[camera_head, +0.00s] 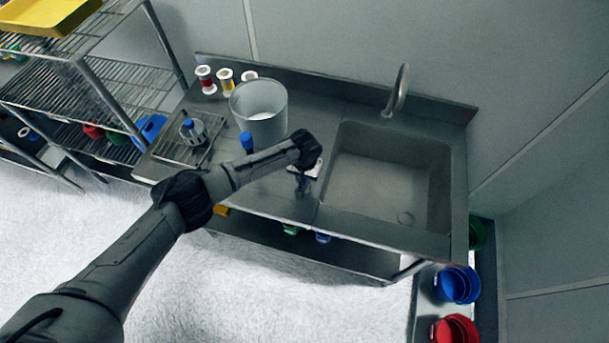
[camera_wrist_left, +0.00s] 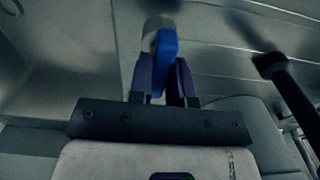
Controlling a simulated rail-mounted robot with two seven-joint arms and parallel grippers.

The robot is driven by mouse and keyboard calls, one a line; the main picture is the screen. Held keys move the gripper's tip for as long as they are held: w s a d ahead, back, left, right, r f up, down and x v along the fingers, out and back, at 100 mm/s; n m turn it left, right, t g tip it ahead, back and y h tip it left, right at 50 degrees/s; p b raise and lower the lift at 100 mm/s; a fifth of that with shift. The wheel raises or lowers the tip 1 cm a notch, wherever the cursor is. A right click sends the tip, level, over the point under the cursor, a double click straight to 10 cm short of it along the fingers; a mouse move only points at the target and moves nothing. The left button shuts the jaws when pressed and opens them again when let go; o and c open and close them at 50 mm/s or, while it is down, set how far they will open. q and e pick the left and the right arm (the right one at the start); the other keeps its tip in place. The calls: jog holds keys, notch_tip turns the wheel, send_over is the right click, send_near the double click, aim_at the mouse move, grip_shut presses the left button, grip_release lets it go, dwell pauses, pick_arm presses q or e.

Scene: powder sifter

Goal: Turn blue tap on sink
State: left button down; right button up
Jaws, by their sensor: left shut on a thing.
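In the left wrist view a flat blue handle (camera_wrist_left: 167,62), which looks like the blue tap, sits between the fingers of my left gripper (camera_wrist_left: 163,82). A pale round part shows just beyond it. The fingers are shut on the handle. In the head view my left gripper (camera_head: 302,183) points down at the counter's front part, just left of the sink basin (camera_head: 385,180). There the held handle is mostly hidden by my wrist and fingers. A curved metal spout (camera_head: 400,90) stands behind the basin. My right gripper is not in view.
A grey bucket (camera_head: 259,108) stands on the counter behind my forearm, with a blue-topped item (camera_head: 246,141) beside it. Several small jars (camera_head: 226,80) line the back. A wire shelf (camera_head: 75,85) is at left. Blue (camera_head: 457,284) and red (camera_head: 455,330) containers sit at lower right.

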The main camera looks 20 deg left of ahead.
pick_arm(q)
jog(key=shift+r+m+p, duration=0.1)
jog(key=shift+m+p, duration=0.3)
jog(key=shift+m, duration=0.7)
jog(key=m, duration=0.2)
jog(key=shift+m+p, duration=0.3)
jog(key=m, duration=0.5)
jog(key=shift+m+p, duration=0.3)
jog(key=shift+m, duration=0.3)
jog(key=c, duration=1.1)
grip_release()
jog(key=shift+o, duration=0.2)
notch_tip(320, 180, up, 14)
